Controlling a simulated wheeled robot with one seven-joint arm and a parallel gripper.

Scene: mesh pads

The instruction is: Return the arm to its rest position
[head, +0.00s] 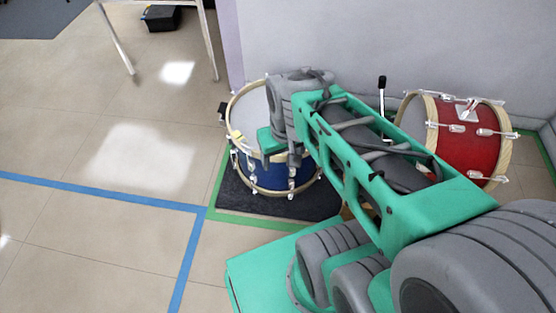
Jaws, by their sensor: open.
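My arm (375,160) rises from my base at the lower right and reaches up and left, its long green link ending in a grey joint (287,105). That joint stands in front of the blue drum in the picture. I cannot make out my gripper or its fingers; the far end of the arm is hidden or not distinct. Whether the arm touches the drum cannot be told from this view.
A blue drum (262,172) with a pale head stands on a dark mat (236,200) edged in green tape. A red drum (468,138) lies to the right by the grey wall (350,40). Open tiled floor (90,235) with blue tape spreads left.

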